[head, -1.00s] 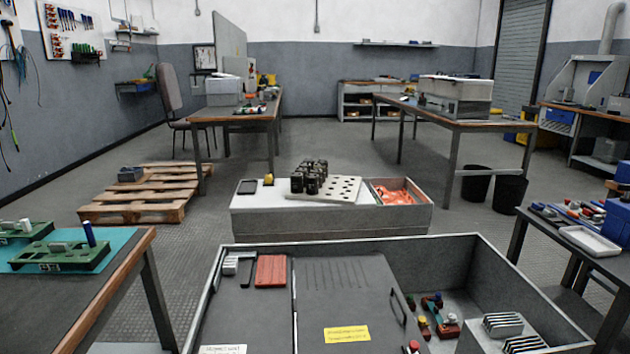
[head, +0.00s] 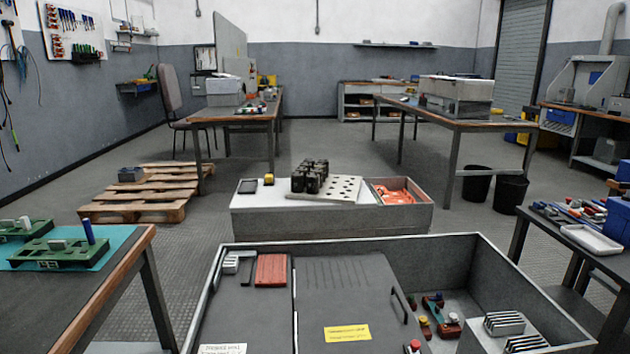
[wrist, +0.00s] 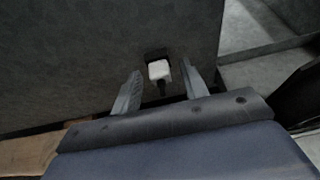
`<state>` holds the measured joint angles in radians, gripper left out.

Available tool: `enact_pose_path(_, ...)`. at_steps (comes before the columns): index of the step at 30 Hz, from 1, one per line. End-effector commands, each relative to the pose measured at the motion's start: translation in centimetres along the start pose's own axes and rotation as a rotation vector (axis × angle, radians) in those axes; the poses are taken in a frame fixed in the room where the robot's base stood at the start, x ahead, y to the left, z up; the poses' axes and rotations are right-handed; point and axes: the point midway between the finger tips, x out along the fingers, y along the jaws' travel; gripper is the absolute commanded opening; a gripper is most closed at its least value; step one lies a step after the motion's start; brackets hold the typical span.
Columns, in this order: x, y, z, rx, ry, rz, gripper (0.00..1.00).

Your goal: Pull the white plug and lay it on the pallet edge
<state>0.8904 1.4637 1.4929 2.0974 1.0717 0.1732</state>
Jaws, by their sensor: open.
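The white plug (wrist: 159,69) sits at a dark socket opening in a grey panel (wrist: 90,60) in the wrist view. A short black cord hangs below the plug. My gripper (wrist: 160,75) is open, with one finger to the left of the plug and one to the right. Gaps show on both sides, so the fingers appear apart from it. My gripper and the plug cannot be made out in the head view. The wooden pallet (head: 120,208) lies on the floor at the left in the head view.
A large open grey case (head: 465,240) fills the near foreground. A bench (head: 85,300) with green boards is at the left. Brown wood (wrist: 25,155) shows lower left in the wrist view.

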Motion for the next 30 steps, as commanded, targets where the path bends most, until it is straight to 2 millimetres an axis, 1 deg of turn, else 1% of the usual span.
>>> enact_pose_path(5,-0.01,0.00,0.01,0.000,0.000,0.000,0.42)
enact_pose_path(6,-0.01,0.00,0.01,0.000,0.000,0.000,0.40)
enact_pose_path(21,0.00,0.00,0.00,0.000,0.000,0.000,0.00)
enact_pose_path(30,-0.03,-0.01,-0.02,0.000,0.000,0.000,0.00)
